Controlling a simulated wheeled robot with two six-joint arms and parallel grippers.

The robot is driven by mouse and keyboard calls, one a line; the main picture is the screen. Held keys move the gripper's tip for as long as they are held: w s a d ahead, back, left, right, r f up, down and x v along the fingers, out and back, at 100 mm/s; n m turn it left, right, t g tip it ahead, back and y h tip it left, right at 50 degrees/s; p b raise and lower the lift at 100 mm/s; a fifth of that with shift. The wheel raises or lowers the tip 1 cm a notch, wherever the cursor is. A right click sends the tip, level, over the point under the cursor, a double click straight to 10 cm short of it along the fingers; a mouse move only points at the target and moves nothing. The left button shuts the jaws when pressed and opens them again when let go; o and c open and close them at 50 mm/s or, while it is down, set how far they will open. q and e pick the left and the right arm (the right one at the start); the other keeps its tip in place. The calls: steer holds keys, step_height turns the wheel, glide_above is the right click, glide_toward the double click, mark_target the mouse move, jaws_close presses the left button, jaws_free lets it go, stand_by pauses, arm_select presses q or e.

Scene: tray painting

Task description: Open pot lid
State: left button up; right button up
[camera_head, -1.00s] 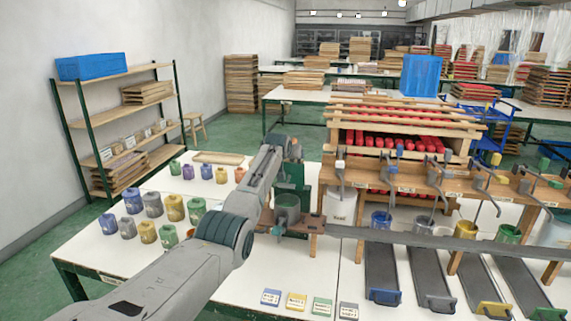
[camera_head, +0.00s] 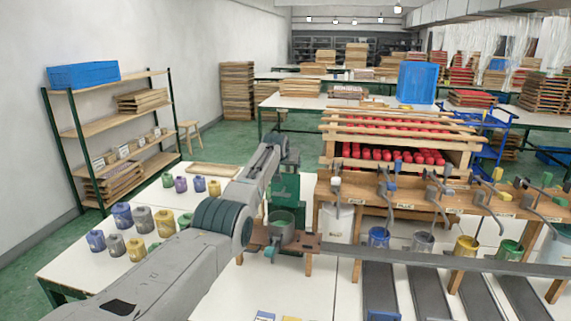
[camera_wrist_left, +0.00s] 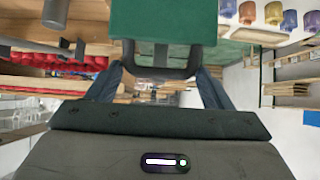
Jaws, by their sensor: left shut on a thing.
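A small grey-green round pot (camera_head: 281,223) stands on a low wooden stand (camera_head: 305,241) in the middle of the head view. A green block (camera_head: 286,189) stands upright just behind it. In the left wrist view a green block (camera_wrist_left: 163,20) fills the top, with a dark handle (camera_wrist_left: 162,73) on it. My left gripper (camera_wrist_left: 161,66) is shut on this dark handle. In the head view my left arm comes from the lower left and its wrist is beside the green block; its fingers are hidden there. I cannot tell which part is the lid. My right gripper is not in view.
Coloured jars (camera_head: 164,223) stand left of my arm. A wooden tray (camera_head: 214,169) lies on the table behind. To the right is a wooden rack (camera_head: 420,199) with several levers and dark troughs (camera_head: 427,290). A grey bar (camera_head: 430,262) crosses in front.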

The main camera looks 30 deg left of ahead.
arm_select(q)
steer(key=shift+r, duration=0.3)
steer(key=o, duration=1.1)
steer(key=shift+s+d, duration=0.15)
steer(key=shift+s, duration=0.05)
steer(key=shift+s+r, duration=0.1)
steer(key=shift+s, duration=0.05)
steer(key=b+v, duration=0.4)
steer(key=v, duration=0.6)
steer(key=shift+d+r, duration=0.15)
steer(key=shift+r, duration=0.05)
steer(key=shift+s, duration=0.15)
